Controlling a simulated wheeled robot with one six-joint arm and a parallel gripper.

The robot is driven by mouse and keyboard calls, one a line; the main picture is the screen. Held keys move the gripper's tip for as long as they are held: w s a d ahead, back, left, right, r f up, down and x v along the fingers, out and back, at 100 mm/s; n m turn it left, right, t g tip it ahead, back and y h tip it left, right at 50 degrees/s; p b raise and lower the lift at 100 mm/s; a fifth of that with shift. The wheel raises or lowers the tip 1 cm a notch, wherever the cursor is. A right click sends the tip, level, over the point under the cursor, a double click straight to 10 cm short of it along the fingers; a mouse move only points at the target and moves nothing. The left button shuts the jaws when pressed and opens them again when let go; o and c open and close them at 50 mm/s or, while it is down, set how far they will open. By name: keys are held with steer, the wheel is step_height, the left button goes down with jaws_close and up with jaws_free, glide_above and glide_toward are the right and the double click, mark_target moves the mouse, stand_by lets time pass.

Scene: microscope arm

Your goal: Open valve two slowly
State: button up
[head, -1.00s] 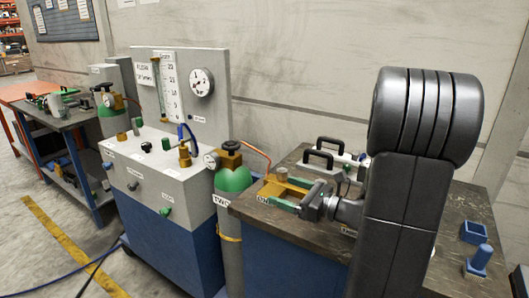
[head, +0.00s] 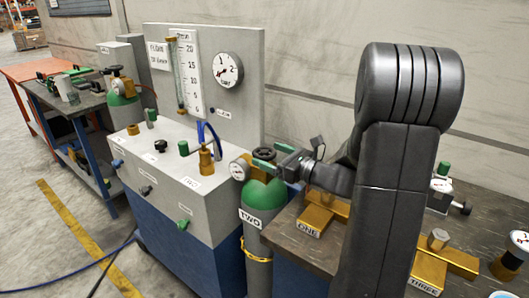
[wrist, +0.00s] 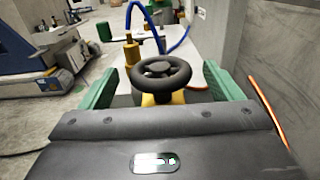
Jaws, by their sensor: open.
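The green-topped grey cylinder labelled TWO (head: 263,200) stands upright between the grey console and the dark bench. Its black handwheel (head: 266,153) sits on top of a brass valve with a round gauge (head: 240,169) on its left. My gripper (head: 265,161) is at the handwheel and partly covers it in the head view. In the wrist view the handwheel (wrist: 161,72) lies between my two green fingers, with a gap on each side. The gripper is open and holds nothing. Most of the brass valve is hidden below the wheel and the gripper body.
The grey console (head: 190,195) with a brass fitting (head: 206,160) and blue hose stands left of the cylinder. The bench (head: 300,245) at right carries brass blocks labelled ONE (head: 312,221) and THREE (head: 428,268). A copper tube (wrist: 268,110) runs close to the right finger.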

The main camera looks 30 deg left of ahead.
steer(key=shift+w+a, duration=0.15)
steer(key=shift+a, duration=1.3)
steer(key=shift+c, duration=0.5)
steer(key=c, duration=0.9)
steer(key=shift+w+r+n+g+p, duration=0.15)
steer(key=shift+n+g+p, duration=0.4)
steer(key=shift+g, duration=0.3)
steer(key=shift+s+r+n+g+p, duration=0.1)
steer(key=shift+n+g+p, duration=0.4)
steer(key=shift+g, duration=0.35)
steer(key=n+g+p, duration=0.1)
steer(key=g, duration=0.1)
steer(key=n+g+h+p, duration=0.1)
steer(key=n+g, duration=0.1)
steer(key=g, duration=0.1)
steer(key=shift+f+n, duration=0.15)
steer(key=shift+n, duration=0.1)
steer(key=o, duration=1)
steer(key=shift+d, duration=0.1)
